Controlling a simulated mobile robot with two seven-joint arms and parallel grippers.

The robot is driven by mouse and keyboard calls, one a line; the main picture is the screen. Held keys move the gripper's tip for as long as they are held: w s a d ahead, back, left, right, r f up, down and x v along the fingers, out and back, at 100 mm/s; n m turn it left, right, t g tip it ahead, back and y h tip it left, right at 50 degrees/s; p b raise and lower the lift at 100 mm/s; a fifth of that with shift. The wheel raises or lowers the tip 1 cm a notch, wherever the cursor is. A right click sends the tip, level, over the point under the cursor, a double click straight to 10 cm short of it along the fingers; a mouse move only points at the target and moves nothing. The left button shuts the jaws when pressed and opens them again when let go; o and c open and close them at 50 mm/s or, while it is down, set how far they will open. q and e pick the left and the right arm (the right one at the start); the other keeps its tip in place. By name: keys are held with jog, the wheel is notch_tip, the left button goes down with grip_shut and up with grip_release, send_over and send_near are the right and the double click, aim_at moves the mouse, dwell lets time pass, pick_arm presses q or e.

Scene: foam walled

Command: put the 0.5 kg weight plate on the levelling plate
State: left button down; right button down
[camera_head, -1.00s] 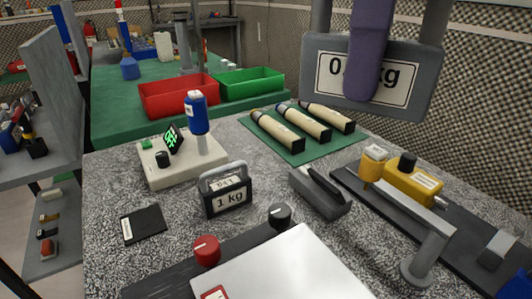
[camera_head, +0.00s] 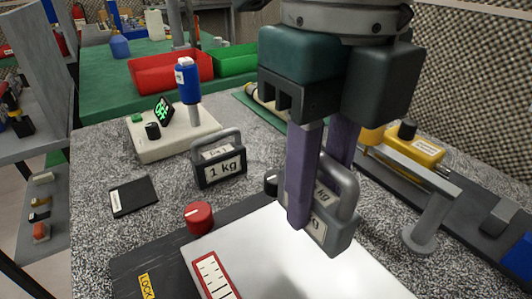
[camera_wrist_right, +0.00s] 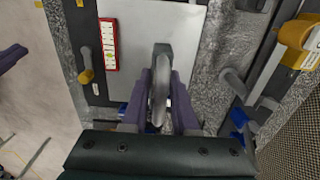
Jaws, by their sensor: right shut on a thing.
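My right gripper (camera_head: 318,190) is shut on the handle of the grey 0.5 kg weight plate (camera_head: 340,222), its label partly covered by a purple finger. The weight plate is upright over the far right part of the pale levelling plate (camera_head: 270,262); I cannot tell whether it touches it. In the right wrist view the weight plate (camera_wrist_right: 160,85) shows edge-on between the fingers, over the levelling plate (camera_wrist_right: 190,22). A purple piece at the left edge of that view looks like part of my left gripper (camera_wrist_right: 12,57); its opening is unclear.
A 1 kg weight (camera_head: 218,164) stands behind the levelling plate. A red knob (camera_head: 199,217) and a dark knob sit along its far edge. A grey post with a bar (camera_head: 430,232) and a yellow device (camera_head: 412,150) stand to the right. A black pad (camera_head: 133,196) lies left.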

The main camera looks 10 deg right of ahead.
jog(key=shift+f, duration=3.05)
jog(key=shift+f+b, duration=0.1)
jog(key=shift+b, duration=0.2)
jog(key=c, duration=0.7)
grip_release()
notch_tip(320, 180, up, 12)
jog(key=shift+r+p, duration=0.1)
jog(key=shift+p, duration=0.35)
